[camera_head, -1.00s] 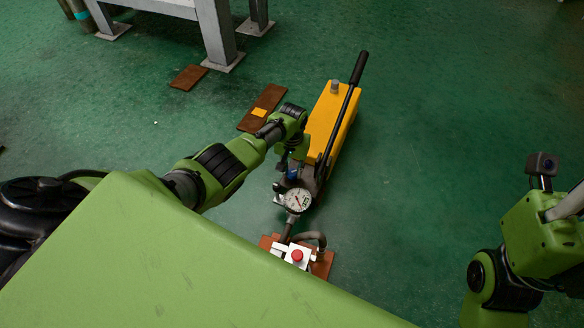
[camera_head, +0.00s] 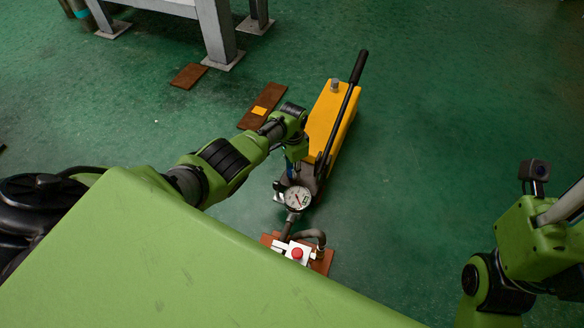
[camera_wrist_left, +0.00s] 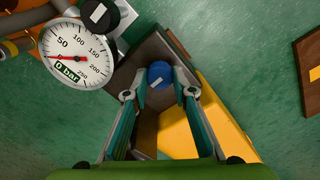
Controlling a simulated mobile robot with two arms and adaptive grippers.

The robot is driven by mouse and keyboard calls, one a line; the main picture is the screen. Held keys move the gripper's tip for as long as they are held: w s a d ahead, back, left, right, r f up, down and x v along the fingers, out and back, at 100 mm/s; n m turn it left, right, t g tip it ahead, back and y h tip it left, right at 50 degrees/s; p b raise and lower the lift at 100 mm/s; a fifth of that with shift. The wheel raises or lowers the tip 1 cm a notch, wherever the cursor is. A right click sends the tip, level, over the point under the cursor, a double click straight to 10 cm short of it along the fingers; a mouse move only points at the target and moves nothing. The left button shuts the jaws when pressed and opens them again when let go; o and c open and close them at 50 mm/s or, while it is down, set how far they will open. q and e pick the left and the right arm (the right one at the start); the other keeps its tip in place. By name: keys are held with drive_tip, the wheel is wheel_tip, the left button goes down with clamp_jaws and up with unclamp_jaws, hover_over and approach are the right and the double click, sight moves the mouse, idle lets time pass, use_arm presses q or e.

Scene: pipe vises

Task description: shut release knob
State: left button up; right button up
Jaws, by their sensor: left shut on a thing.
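The hand pump has a yellow tank (camera_head: 329,117) and a black lever (camera_head: 347,100). A round blue knob with a white mark (camera_wrist_left: 160,74) sits on its grey metal block (camera_wrist_left: 139,80). My left gripper (camera_wrist_left: 160,88) is shut on this blue knob, with a finger on either side. In the head view my left gripper (camera_head: 291,170) hangs over the front of the pump, and the knob is mostly hidden there. The dial gauge (camera_head: 298,198) stands beside it and reads about 0 bar in the wrist view (camera_wrist_left: 75,55). Of my right arm, the gripper does not show.
A black knob with a white mark (camera_wrist_left: 100,16) is near the gauge. A hose (camera_head: 312,236) leads to a white block with a red button (camera_head: 297,254) on a brown plate. Brown plates (camera_head: 262,106) lie behind. The green floor to the right is clear.

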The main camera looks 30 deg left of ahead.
use_arm(q)
drive_tip(key=shift+s+f+m, duration=0.25)
drive_tip(key=shift+s+m, duration=0.05)
drive_tip(key=shift+s, duration=0.1)
drive_tip(key=o, duration=1.1)
drive_tip(key=shift+w+r, duration=0.1)
drive_tip(key=shift+w, duration=0.05)
drive_tip(key=shift+w+r, duration=0.1)
wheel_tip(320, 180, up, 12)
idle(0.5)
